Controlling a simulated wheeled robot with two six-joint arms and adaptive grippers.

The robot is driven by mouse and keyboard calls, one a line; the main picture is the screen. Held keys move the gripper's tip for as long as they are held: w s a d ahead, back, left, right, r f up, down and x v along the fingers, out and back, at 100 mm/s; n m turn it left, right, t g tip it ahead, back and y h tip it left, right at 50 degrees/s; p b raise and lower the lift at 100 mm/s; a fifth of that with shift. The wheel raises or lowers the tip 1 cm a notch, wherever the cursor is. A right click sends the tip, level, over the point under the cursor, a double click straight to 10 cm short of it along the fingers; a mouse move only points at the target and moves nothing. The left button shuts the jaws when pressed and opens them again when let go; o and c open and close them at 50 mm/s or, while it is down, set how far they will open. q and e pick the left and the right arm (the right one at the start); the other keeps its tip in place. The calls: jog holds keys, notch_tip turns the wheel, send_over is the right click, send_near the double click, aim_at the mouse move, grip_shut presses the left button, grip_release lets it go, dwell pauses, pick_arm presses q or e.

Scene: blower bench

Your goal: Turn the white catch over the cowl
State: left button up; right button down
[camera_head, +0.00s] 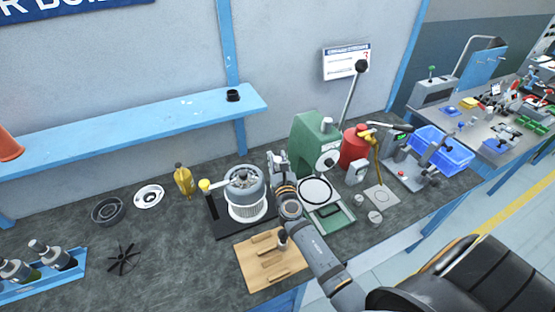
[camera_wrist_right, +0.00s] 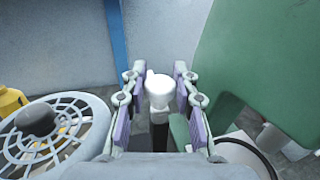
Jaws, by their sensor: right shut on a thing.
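The white catch (camera_wrist_right: 159,92) is a pale, rounded piece on a dark post in the right wrist view. It sits between the two purple-padded fingers of my right gripper (camera_wrist_right: 160,108), which is shut on it. In the head view my right gripper (camera_head: 279,161) is just right of the cowl, and the catch cannot be told apart from it. The cowl (camera_head: 243,178) is a grey, round housing with a grille on top, over a white ribbed ring. Its grille (camera_wrist_right: 64,122) also shows at the left of the right wrist view. My left gripper is out of view.
A green press (camera_head: 309,145) stands close to the right of my right gripper. A yellow-knobbed lever (camera_head: 206,185) and a yellow bottle (camera_head: 183,180) are left of the cowl. A wooden board (camera_head: 254,267) with handles lies in front. A blue shelf (camera_head: 150,125) runs along the wall.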

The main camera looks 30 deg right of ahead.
jog(key=shift+y, duration=0.3)
jog(key=shift+n+y, duration=0.7)
jog(key=shift+y, duration=0.1)
jog(key=n+y+b, duration=0.1)
jog(key=n+y, duration=0.1)
jog(key=y, duration=0.1)
jog(key=shift+f+t, duration=0.15)
jog(key=shift+t, duration=0.25)
jog(key=n+y+b, duration=0.3)
jog(key=y+b, duration=0.2)
jog(key=shift+f+g, duration=0.1)
jog(key=shift+g, duration=0.2)
jog(key=shift+r+n+y+b, duration=0.25)
jog(key=shift+n+y+b, duration=0.3)
jog(key=shift+b, duration=0.35)
jog(key=shift+y, duration=0.25)
jog(key=c, duration=1)
grip_release()
